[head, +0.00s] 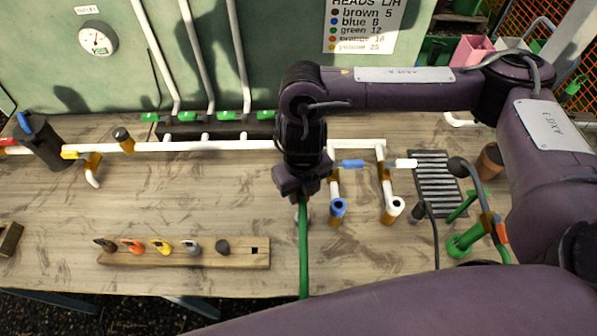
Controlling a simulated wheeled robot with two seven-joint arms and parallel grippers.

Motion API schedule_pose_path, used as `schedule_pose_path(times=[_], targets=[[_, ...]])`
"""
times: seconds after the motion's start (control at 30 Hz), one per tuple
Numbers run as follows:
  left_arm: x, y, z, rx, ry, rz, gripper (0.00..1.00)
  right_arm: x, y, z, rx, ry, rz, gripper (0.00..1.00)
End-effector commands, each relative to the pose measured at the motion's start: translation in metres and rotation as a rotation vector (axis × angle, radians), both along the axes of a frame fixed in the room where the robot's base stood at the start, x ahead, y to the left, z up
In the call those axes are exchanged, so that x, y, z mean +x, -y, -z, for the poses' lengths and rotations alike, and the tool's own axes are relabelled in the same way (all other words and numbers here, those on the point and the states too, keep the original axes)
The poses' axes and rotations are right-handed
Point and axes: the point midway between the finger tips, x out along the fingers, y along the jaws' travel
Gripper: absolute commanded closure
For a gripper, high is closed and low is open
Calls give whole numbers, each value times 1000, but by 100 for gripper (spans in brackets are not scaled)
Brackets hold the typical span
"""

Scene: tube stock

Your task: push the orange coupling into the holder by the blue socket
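An orange coupling (132,246) stands in the wooden rack (190,258) at front left, between a brown and a yellow one. A blue socket (338,207) sits at the front end of a white pipe branch, right of centre. An orange-brown holder clip (334,185) is just behind it. My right gripper (302,197) points down just left of the blue socket. A green tube (303,255) runs from its fingertips towards the front table edge. The fingertips are too dark and small to show whether they grip it. My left gripper is out of view.
White pipework (200,146) crosses the table. Another white socket (394,207) stands right of the blue one. A dark ribbed mat (438,180), a green flanged pipe (465,243) and a hose with an orange piece (501,232) are at right. The table between rack and pipework is clear.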

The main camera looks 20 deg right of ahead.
Motion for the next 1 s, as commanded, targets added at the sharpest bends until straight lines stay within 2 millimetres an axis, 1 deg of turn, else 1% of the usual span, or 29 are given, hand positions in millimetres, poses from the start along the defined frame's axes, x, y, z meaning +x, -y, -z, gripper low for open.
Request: schedule_pose_path(times=[0.27,0.6,0.7,0.8,1.0], targets=[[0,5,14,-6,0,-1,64,-1,0,16,-1,-1,1,91],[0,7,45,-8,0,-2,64,-1,0,48,0,-1,0,91],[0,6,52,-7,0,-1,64,-1,0,55,0,-1,0,91],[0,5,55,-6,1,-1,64,-1,0,59,0,-1,0,91],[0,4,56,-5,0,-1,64,-1,0,59,0,-1,0,91]])
